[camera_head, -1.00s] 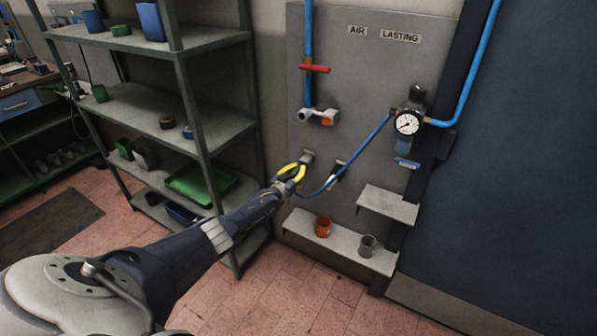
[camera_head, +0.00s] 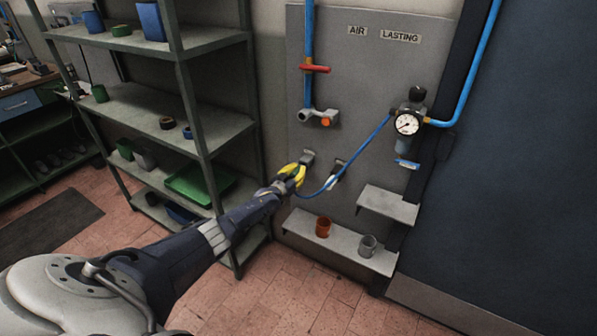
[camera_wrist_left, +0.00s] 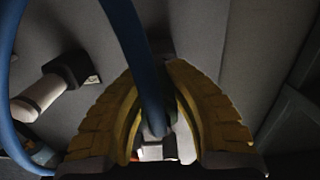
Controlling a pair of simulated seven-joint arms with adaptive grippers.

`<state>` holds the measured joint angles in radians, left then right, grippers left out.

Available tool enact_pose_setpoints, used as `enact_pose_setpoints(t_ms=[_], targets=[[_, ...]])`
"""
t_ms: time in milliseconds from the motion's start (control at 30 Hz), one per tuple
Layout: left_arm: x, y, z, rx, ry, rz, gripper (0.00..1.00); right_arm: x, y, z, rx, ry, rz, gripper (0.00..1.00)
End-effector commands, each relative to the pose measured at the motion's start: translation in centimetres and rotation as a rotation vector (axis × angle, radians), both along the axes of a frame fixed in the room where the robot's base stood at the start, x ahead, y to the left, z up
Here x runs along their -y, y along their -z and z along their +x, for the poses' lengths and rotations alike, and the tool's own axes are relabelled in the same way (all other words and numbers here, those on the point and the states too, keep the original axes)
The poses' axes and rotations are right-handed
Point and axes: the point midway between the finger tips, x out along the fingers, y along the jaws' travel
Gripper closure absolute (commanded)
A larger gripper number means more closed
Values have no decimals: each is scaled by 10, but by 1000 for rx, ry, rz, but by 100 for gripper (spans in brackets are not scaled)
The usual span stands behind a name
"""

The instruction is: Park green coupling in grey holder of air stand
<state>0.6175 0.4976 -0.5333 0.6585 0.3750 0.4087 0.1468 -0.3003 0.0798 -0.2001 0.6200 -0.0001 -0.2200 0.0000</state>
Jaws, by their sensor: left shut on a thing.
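My left gripper (camera_head: 294,170) has its yellow fingers shut at the panel's left-hand outlet (camera_head: 308,155). In the left wrist view, the fingers (camera_wrist_left: 158,120) close around a pale fitting (camera_wrist_left: 152,142) at the blue hose (camera_wrist_left: 142,60), apparently the coupling. Its green colour does not show, and the fingers hide most of it. I cannot tell whether it is still joined to the outlet. A grey cup-like piece (camera_head: 368,246), perhaps the grey holder, stands on the low ledge, right of and below the gripper. My right gripper is not in view.
A smaller ledge (camera_head: 388,205) juts out above right. The hose (camera_head: 370,140) loops to the gauge (camera_head: 407,124). Shelving (camera_head: 205,150) stands left.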

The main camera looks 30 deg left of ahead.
Motion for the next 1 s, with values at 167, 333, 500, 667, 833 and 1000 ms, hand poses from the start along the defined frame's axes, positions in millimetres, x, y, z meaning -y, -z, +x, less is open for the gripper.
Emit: enact_pose_setpoints(t_ms=[167, 333, 500, 667, 833, 1000], targets=[[0, 0, 0, 1, 0, 0, 100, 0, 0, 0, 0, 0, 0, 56], [0, -1, 0, 7, 0, -1, 100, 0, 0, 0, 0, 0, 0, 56], [0, 0, 2, 7, 0, -1, 100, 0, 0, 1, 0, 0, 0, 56], [0, 0, 5, 6, 0, -1, 100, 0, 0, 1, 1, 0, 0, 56], [0, 0, 8, 6, 0, -2, 100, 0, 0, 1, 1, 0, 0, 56], [0, 0, 11, 6, 0, -1, 100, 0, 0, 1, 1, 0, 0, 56]])
